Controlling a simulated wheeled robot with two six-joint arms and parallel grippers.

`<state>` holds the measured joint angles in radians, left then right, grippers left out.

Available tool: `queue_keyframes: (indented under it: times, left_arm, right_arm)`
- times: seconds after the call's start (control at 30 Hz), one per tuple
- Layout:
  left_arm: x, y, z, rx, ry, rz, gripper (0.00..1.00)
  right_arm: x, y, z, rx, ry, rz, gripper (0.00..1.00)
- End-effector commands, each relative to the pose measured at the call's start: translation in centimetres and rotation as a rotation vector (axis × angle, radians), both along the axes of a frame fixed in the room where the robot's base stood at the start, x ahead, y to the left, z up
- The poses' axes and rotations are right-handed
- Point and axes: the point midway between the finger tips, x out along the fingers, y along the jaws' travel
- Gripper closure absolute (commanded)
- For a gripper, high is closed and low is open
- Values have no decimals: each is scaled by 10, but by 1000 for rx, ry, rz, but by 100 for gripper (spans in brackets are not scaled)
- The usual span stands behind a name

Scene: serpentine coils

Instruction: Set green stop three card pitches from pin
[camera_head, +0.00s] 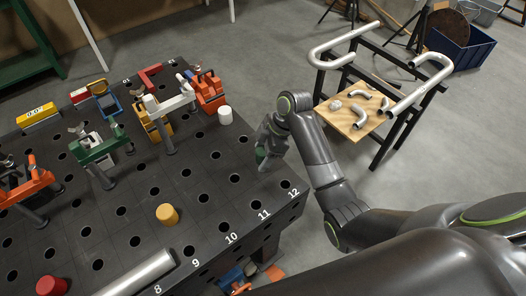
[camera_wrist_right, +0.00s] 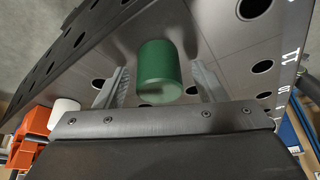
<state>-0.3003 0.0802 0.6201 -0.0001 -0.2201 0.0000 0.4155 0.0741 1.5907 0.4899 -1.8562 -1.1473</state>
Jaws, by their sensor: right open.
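The green stop (camera_wrist_right: 158,72) is a short green cylinder on the dark perforated table. In the right wrist view it is between the two finger tips of my right gripper (camera_wrist_right: 158,88), with a gap visible on each side. In the head view my right gripper (camera_head: 270,143) is low over the table's right edge, and a little of the green stop (camera_head: 262,154) shows beside it. My right gripper is open. I cannot tell which thing is the pin, and I make out no card. My left gripper is not in view.
A yellow cylinder (camera_head: 167,214), a red cylinder (camera_head: 50,286) and a white cylinder (camera_head: 225,116) stand on the perforated table (camera_head: 205,200). Clamps, including a green one (camera_head: 98,150), stand at the left and back. A metal tube (camera_head: 140,275) lies in front. A tube rack (camera_head: 385,75) stands beyond.

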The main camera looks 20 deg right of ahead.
Motion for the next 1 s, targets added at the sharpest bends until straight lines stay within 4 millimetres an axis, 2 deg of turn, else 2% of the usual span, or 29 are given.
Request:
queue_keyframes:
  times: [0.17,0.27,0.43,0.5,0.6,1.0]
  left_arm:
    - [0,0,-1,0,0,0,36]
    - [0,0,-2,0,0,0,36]
    - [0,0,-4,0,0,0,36]
    - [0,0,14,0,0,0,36]
    - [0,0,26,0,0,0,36]
    - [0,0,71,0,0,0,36]
  right_arm:
    - [0,-4,7,-1,-3,-1,36]
    - [0,-10,22,-3,-5,-1,36]
    - [-3,-25,59,-5,-8,1,36]
    - [-4,-30,78,-2,-2,-1,36]
    - [-6,-36,94,-2,-1,0,36]
    - [-10,-57,144,-1,0,-1,36]
